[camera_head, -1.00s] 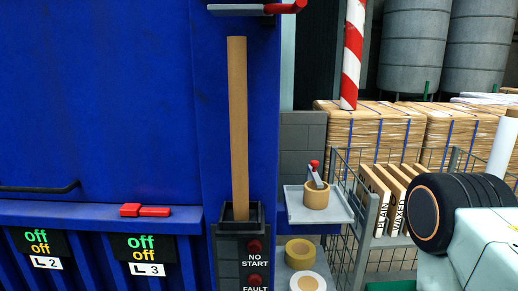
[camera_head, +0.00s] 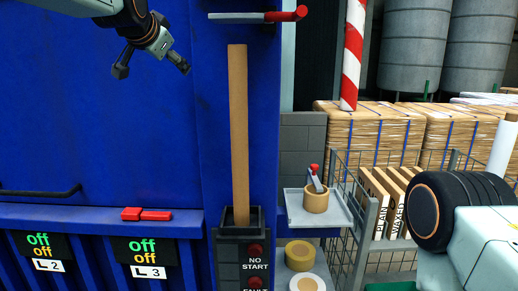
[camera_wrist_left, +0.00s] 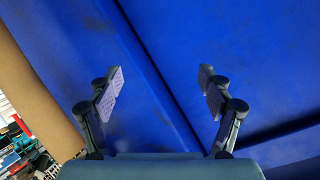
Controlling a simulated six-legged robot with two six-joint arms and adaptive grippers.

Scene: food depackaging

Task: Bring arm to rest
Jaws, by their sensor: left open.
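My left gripper (camera_head: 152,70) hangs at the upper left of the head view, in front of the blue machine (camera_head: 90,130). Its two fingers are spread wide with nothing between them. In the left wrist view the gripper (camera_wrist_left: 162,80) shows the same open gap, with blue panels behind. My right gripper is in no view.
A tall wooden post (camera_head: 238,130) stands right of the left gripper; a tan surface (camera_wrist_left: 30,80) fills the wrist view's left side. A red-handled lever (camera_head: 285,15) is above the post. A small grey tray (camera_head: 335,212) holds a tape roll (camera_head: 315,200).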

